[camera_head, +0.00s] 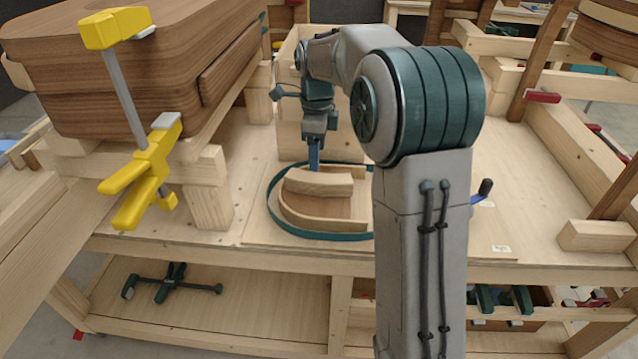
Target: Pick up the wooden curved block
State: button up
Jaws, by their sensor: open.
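A pale wooden curved block (318,183) lies at the back of a low U-shaped wooden form (300,213) on the workbench, in the head view. The form has a light rim and a darker brown inside, and a green band (272,200) runs around it. My gripper (314,165) points down just behind and above the block, with a blue finger showing near its back edge. The gripper is open and holds nothing that I can see. Whether a finger touches the block is hard to tell. My arm hides the right end of the form and band.
A large dark wooden form (130,75) with a yellow clamp (145,170) stands on supports at the left. Wooden frames with red clamps (541,96) stand at the right. A blue-handled tool (482,192) lies right of my arm. A lower shelf (240,310) holds a green clamp (170,283).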

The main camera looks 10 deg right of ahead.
aim_at(319, 177)
notch_tip(319, 177, down, 9)
jog(key=shift+s+d+f+p, duration=0.15)
jog(key=shift+f+p, duration=0.05)
jog(key=shift+p, duration=0.5)
jog(key=c, duration=1.2)
jog(key=shift+r, duration=0.15)
